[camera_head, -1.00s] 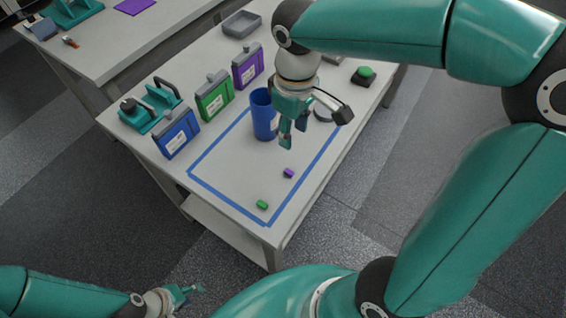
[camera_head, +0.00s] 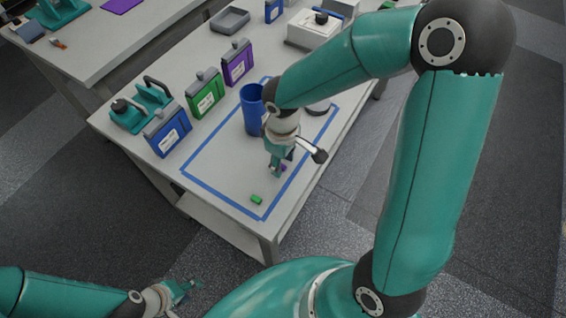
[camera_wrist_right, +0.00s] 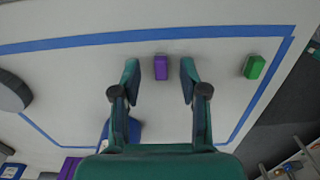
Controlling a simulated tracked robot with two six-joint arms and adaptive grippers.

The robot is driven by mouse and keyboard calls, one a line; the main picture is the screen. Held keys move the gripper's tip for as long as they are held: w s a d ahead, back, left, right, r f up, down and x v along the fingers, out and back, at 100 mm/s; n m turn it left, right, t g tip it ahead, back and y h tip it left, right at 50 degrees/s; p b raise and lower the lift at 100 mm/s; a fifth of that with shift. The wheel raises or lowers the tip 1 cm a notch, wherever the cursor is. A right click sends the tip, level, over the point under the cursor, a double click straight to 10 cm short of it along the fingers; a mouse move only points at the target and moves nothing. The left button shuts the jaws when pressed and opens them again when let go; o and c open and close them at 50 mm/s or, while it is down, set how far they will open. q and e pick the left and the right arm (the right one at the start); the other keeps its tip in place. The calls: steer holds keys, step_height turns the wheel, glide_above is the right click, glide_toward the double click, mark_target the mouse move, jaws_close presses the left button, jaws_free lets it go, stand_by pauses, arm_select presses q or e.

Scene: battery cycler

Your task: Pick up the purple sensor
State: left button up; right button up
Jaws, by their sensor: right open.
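The purple sensor (camera_wrist_right: 161,68) is a small block lying on the table inside the blue tape outline. In the right wrist view it sits between the two fingertips of my right gripper (camera_wrist_right: 160,76), with a gap on each side. In the head view the sensor (camera_head: 283,168) is mostly hidden behind my right gripper (camera_head: 280,168), which points down over it and is open. My left gripper (camera_head: 184,290) is at the lower left, away from the table, too small to judge. A small green block (camera_head: 257,199) lies near the outline's front corner.
A blue cup (camera_head: 252,112) stands just behind my right gripper. Blue (camera_head: 168,130), green (camera_head: 205,95) and purple (camera_head: 238,65) boxes line the table's left side. A dark round object (camera_head: 318,107) lies behind the gripper. The outlined area's left part is clear.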

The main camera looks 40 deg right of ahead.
mark_target(282, 166)
steer(key=shift+f, duration=0.5)
steer(key=shift+c, duration=0.2)
jaws_close()
steer(key=shift+r, duration=0.15)
step_height(282, 166, up, 20)
stand_by(0.3)
